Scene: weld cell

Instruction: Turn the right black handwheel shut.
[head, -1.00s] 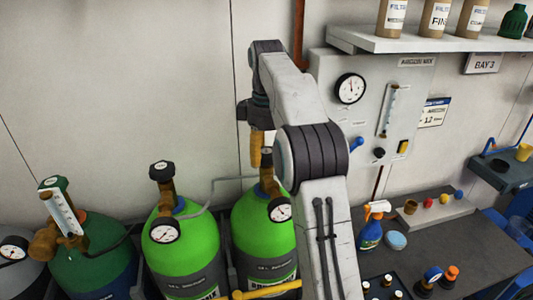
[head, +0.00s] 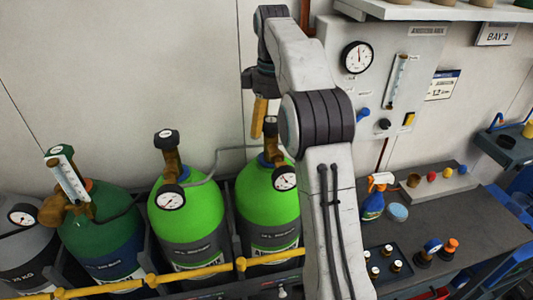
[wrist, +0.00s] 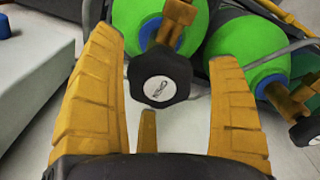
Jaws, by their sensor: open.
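The right black handwheel (head: 271,126) tops the brass valve of the right green cylinder (head: 268,205). My gripper (head: 259,118) is open, its orange finger just left of this wheel in the head view. In the wrist view, the handwheel (wrist: 160,77) appears between the spread orange fingers of my gripper (wrist: 165,48), with gaps on both sides. A small white marking shows on its face; I cannot read it. How far the fingertips are from the wheel in depth is unclear. The left black handwheel (head: 166,138) sits on the left green cylinder (head: 187,220).
A pressure gauge (head: 284,178) hangs off the right valve, and a grey hose (head: 232,149) runs between the valves. A yellow bar (head: 205,271) crosses in front of the cylinders. A dark bench (head: 440,215) with small items stands right. A wall panel (head: 425,45) is behind.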

